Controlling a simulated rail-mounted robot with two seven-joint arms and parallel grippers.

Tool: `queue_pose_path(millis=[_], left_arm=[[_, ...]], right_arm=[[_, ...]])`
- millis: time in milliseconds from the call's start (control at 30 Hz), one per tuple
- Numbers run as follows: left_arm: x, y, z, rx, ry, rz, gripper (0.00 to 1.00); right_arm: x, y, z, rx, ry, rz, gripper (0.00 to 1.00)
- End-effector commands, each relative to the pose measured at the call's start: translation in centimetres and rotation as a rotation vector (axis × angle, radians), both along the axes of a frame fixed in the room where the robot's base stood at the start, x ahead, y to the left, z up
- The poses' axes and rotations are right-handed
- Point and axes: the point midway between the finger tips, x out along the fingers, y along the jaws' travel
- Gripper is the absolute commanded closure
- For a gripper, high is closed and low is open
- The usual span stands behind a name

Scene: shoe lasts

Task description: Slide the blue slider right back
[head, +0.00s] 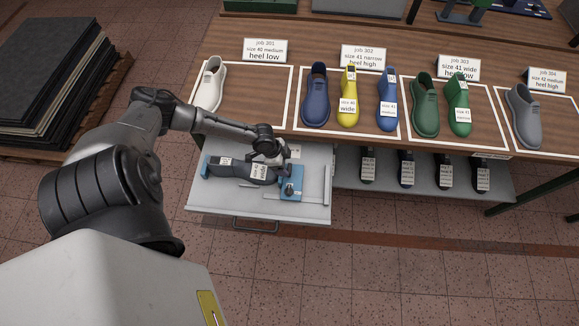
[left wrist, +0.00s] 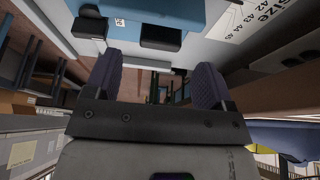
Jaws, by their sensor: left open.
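The blue slider (head: 291,184) sits on the pulled-out grey drawer (head: 230,208), at the right end of a dark grey shoe last (head: 240,171) labelled wide. A small blue stop (head: 205,167) stands at the last's left end. My left gripper (head: 279,162) is over the drawer, close to the slider's far side; its fingers partly merge with the slider there. In the left wrist view its two fingers (left wrist: 157,78) are apart with nothing between them. A blue block with dark parts (left wrist: 165,12), apparently the slider, lies just ahead of them. I cannot tell whether they touch.
The wooden bench (head: 240,92) above the drawer holds a white last (head: 210,84) and several coloured ones with job cards. A lower grey shelf (head: 430,186) with dark lasts is right of the drawer. A size scale (left wrist: 245,25) shows in the left wrist view.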

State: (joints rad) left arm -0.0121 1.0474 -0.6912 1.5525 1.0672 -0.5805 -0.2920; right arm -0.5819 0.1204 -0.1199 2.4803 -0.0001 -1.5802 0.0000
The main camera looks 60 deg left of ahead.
Motion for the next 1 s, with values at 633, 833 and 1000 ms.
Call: queue_pose_path(millis=[633, 833, 1000], left_arm=[[1.7, -1.1, -5.1, -0.001, 0.002, 0.001, 0.23], [1.7, -1.1, -5.1, 0.000, 0.001, 0.000, 0.23], [1.7, -1.1, -5.1, 0.001, 0.001, 0.000, 0.39]], right_arm=[[0.1, 0.1, -0.8, 0.004, -0.001, -0.002, 0.57], [0.1, -0.1, -0.8, -0.003, -0.001, 0.002, 0.57], [0.1, -0.1, -0.8, -0.005, -0.002, 0.004, 0.57]])
